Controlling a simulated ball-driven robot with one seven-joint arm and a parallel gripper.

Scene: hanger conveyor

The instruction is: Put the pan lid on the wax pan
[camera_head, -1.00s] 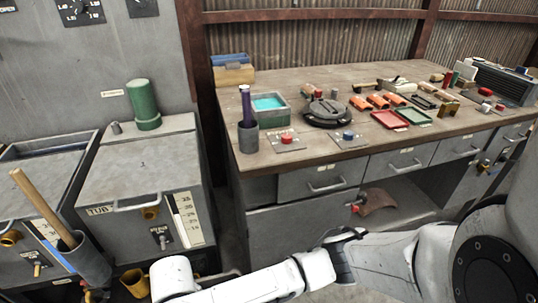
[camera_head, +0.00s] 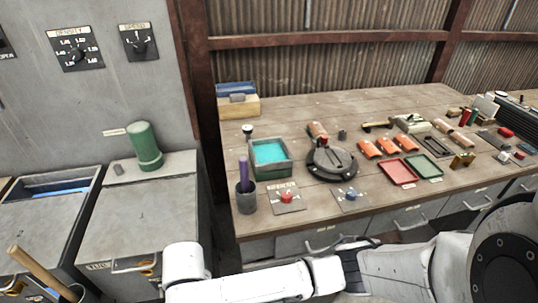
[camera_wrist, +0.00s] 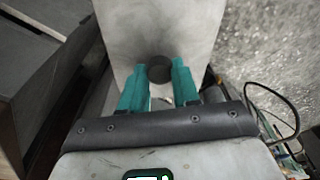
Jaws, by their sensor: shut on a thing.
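The wax pan looks to be the grey square pan (camera_head: 288,170) with teal contents, open on top, near the left end of the workbench in the head view. In the wrist view, a pale grey plate with a dark round knob, which looks like the pan lid (camera_wrist: 160,30), lies beyond my gripper (camera_wrist: 160,80). The teal fingers stand on either side of the knob and are shut on it. The plate's far edge is cut off by the frame. My gripper and the plate are not visible in the head view, so their distance to the pan is unclear.
On the workbench (camera_head: 330,101), a cup (camera_head: 246,203) with a purple stick, a red button (camera_head: 287,197) and a round dark device (camera_head: 331,165) surround the pan. A grey tank (camera_head: 140,215) stands left. A dark cabinet (camera_wrist: 35,60) is left in the wrist view.

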